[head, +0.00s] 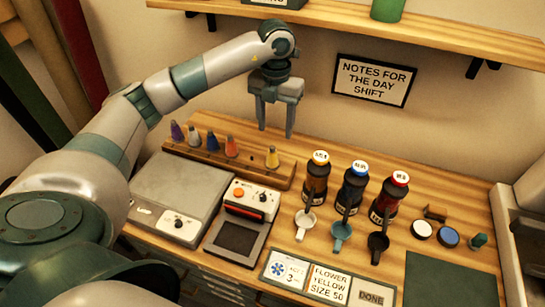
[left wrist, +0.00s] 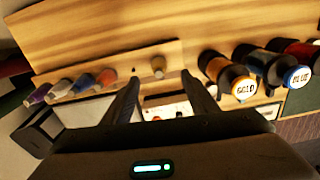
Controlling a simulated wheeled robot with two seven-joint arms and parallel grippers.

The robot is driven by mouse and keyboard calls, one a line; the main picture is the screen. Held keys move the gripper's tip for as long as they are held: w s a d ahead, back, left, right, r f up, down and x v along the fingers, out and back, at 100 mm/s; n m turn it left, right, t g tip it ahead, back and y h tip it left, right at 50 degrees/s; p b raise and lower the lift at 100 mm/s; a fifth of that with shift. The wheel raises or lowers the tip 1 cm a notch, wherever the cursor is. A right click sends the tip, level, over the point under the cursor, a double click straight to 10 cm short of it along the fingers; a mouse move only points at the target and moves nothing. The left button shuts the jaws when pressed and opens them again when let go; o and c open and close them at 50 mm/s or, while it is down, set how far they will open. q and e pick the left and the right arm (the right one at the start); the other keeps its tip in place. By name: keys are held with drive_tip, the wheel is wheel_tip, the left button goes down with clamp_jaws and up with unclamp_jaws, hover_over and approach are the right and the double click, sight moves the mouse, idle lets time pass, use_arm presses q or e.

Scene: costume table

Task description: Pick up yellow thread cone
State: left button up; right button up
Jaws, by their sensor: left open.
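The yellow thread cone (head: 272,157) stands on the right part of a wooden thread rack (head: 253,176) at the back of the table. It also shows in the left wrist view (left wrist: 158,65), between and beyond the fingers. My left gripper (head: 275,132) is open and empty, fingers pointing down, above and apart from the yellow cone. In the left wrist view the two fingers (left wrist: 162,82) are spread wide. My right gripper is not in view.
Purple, white, blue and orange cones (head: 231,146) stand left on the rack. Dark bottles with gold, blue and red caps (head: 353,184) stand to the right. A grey flat device (head: 175,197) and a smaller red-trimmed device (head: 249,199) lie in front. A shelf (head: 400,25) runs above.

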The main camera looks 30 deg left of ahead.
sight(274, 146)
use_arm(q)
drive_tip(key=shift+f, duration=0.3)
drive_tip(key=shift+s+f+p, duration=0.1)
drive_tip(key=shift+f+p, duration=0.5)
drive_tip(key=shift+f, duration=0.3)
wheel_tip(274, 146, down, 3)
drive_tip(key=shift+f+p, duration=0.2)
drive_tip(key=shift+p, duration=0.35)
drive_tip(key=shift+f, duration=0.35)
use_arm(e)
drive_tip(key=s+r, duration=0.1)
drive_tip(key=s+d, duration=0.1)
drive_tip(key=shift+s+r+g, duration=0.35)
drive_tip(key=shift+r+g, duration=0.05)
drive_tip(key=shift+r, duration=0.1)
use_arm(q)
drive_tip(key=shift+s+f+p, duration=0.2)
drive_tip(key=shift+f+p, duration=0.35)
drive_tip(key=shift+p, duration=0.05)
drive_tip(key=f, duration=0.1)
drive_tip(key=f+p, duration=0.1)
drive_tip(key=f, duration=0.1)
drive_tip(key=shift+s+a+p, duration=0.1)
drive_tip(key=shift+s+p, duration=0.2)
drive_tip(key=shift+s, duration=0.05)
drive_tip(key=shift+w+f, duration=0.1)
drive_tip(key=shift+f, duration=0.45)
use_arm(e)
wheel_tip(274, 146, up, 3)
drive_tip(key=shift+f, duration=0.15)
